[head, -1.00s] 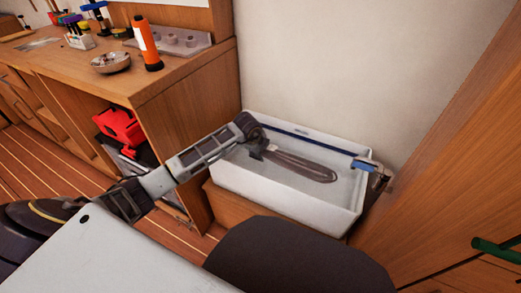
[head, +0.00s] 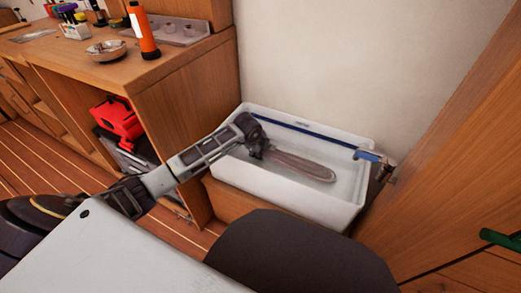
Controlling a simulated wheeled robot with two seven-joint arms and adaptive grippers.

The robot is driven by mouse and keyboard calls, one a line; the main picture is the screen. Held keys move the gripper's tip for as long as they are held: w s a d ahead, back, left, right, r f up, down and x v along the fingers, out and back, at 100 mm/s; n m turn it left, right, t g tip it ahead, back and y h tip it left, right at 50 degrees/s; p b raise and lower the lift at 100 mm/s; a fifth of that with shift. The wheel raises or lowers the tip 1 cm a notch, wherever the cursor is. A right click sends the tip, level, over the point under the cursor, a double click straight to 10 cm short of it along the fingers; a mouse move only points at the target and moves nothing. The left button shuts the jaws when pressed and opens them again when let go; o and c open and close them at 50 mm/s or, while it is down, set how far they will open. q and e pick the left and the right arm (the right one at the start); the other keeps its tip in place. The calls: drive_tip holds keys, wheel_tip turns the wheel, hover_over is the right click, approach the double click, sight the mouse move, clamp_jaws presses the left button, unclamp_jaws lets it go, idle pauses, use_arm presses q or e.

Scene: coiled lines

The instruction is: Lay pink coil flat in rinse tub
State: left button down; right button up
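The rinse tub (head: 290,189) is a white rectangular basin by the wall, right of the wooden cabinet. The pink coil (head: 303,168) shows as a long, narrow, dull pink-brown loop inside it, stretching right from my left gripper. My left gripper (head: 261,152) points down inside the tub's left end, at the coil's left end. Its fingers are small and dark against the coil, so I cannot tell whether they grip it or only touch it. The coil's left end is partly hidden by the gripper. My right gripper is not in view.
A blue rod (head: 310,132) runs along the tub's back rim to a metal fitting (head: 384,170) at its right corner. A dark rounded shape (head: 295,255) is in front. The cabinet top holds an orange bottle (head: 145,34) and a bowl (head: 106,50).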

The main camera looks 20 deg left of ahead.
use_arm(q)
drive_tip(key=shift+r, duration=0.1)
drive_tip(key=c, duration=0.5)
unclamp_jaws()
drive_tip(key=shift+v, duration=5.95)
